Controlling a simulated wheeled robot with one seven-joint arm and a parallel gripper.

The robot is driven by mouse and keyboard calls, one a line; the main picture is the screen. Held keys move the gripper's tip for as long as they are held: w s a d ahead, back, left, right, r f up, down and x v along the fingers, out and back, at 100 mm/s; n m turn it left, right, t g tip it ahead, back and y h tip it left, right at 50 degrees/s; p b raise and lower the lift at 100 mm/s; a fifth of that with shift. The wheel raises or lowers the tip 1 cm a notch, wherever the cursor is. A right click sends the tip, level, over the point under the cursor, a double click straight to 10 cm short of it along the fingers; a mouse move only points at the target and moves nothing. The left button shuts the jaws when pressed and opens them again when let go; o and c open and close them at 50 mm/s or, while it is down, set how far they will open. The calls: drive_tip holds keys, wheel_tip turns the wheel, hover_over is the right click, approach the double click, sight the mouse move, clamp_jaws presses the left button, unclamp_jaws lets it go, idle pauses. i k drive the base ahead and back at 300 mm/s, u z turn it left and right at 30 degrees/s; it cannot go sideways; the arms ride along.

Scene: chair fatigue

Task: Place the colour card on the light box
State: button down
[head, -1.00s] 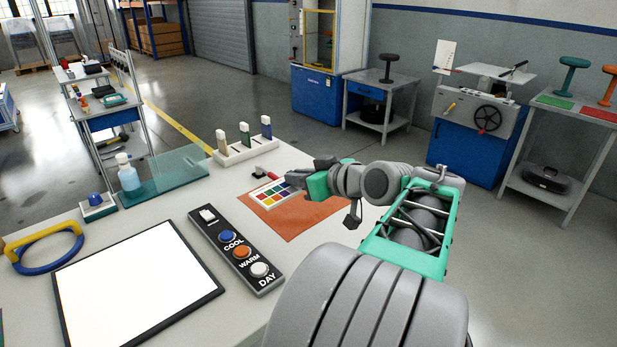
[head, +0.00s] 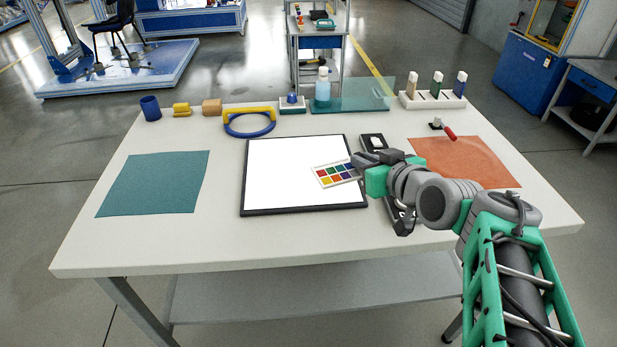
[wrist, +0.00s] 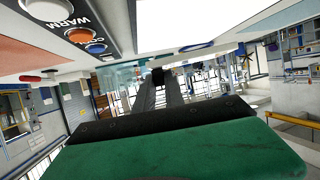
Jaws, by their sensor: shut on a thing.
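The colour card (head: 335,174) is a small white card with several coloured squares. My gripper (head: 357,165) is shut on its right edge and holds it over the right part of the light box (head: 285,175). The light box is a bright white panel with a black frame, flat on the table. I cannot tell whether the card touches the panel. In the wrist view, my gripper's dark fingers (wrist: 158,90) point away from the camera, and the lit panel (wrist: 190,15) is at the top. The card is not clear there.
The button panel (head: 372,142) lies right of the light box, partly hidden by my arm; its buttons show in the wrist view (wrist: 80,35). An orange mat (head: 465,162) lies to the right, a teal mat (head: 155,183) to the left. A blue-and-yellow ring (head: 250,127) lies behind.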

sight(300, 167)
drive_tip(key=k, duration=1.05)
drive_tip(key=u, duration=0.75)
drive_tip(key=i, duration=0.6)
drive_tip(key=u, duration=0.45)
drive_tip(key=i, duration=0.95)
drive_tip(key=z, duration=0.65)
